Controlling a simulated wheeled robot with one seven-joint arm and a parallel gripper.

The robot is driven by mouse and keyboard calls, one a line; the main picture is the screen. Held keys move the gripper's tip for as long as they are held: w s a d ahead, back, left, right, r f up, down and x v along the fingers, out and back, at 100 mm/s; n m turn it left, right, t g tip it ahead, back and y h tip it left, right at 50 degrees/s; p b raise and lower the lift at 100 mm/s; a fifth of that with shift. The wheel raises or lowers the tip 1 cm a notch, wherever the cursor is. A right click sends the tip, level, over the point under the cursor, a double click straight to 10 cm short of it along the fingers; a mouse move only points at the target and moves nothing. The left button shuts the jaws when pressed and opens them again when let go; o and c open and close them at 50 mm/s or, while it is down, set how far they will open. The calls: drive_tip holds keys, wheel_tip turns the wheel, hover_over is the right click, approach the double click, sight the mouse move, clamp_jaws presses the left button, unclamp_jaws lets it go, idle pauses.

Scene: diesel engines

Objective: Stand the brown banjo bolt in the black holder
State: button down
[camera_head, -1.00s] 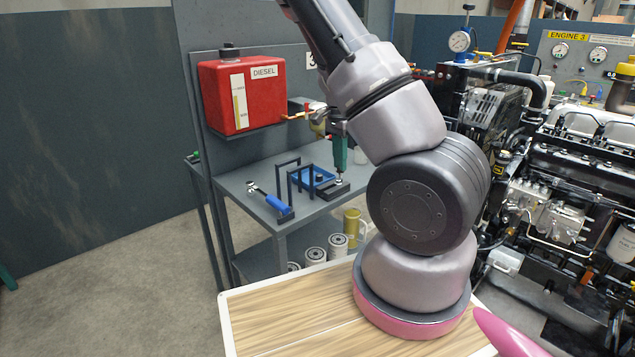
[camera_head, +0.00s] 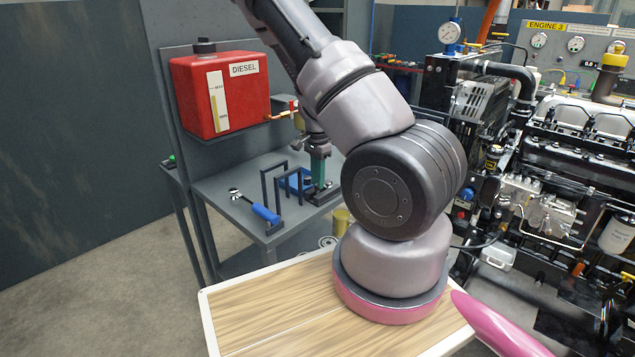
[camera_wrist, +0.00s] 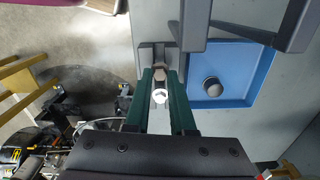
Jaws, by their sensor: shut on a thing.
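My gripper (camera_head: 319,181) is over the dark holder (camera_head: 325,196) on the grey bench. In the wrist view its two green fingers (camera_wrist: 161,82) are shut on the brown banjo bolt (camera_wrist: 159,72), whose brownish hex head shows between the fingertips. A bright silver piece (camera_wrist: 160,97) also shows in the gap between the fingers; I cannot tell if it is held or stands below. The notched dark holder (camera_wrist: 146,53) lies just past the fingertips. The bolt's lower end is hidden, so I cannot tell if it is inside the holder.
A blue tray (camera_wrist: 240,48) with a dark round-headed part (camera_wrist: 212,87) lies right of the fingers. Grey upright frames (camera_head: 266,184) stand close beside the holder. A blue-handled tool (camera_head: 264,213) lies at the bench's front. A red diesel tank (camera_head: 222,92) hangs above.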

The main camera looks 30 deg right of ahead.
drive_tip(key=shift+f, duration=0.55)
drive_tip(key=c, duration=0.8)
unclamp_jaws()
drive_tip(key=shift+f, duration=0.15)
drive_tip(key=shift+o, duration=0.2)
wheel_tip(320, 180, up, 12)
drive_tip(key=s+a+r+n+t+y, duration=0.1)
drive_tip(key=s+a+r+n+y, duration=0.15)
drive_tip(key=a+r, duration=0.4)
drive_tip(key=s+a+r+n+t+y, duration=0.1)
drive_tip(key=s+a+r+n+t, duration=0.2)
drive_tip(key=r, duration=0.7)
drive_tip(key=s+a+r+n+t, duration=0.1)
drive_tip(key=s+a+r+n, duration=0.1)
drive_tip(key=s+r, duration=0.4)
drive_tip(key=s+a+r+n+t+h, duration=0.1)
drive_tip(key=s+r+n+t, duration=0.1)
drive_tip(key=s+r, duration=0.4)
drive_tip(key=shift+s+a+r+n, duration=0.2)
drive_tip(key=shift+s+a+n, duration=0.2)
drive_tip(key=shift+s+n, duration=0.6)
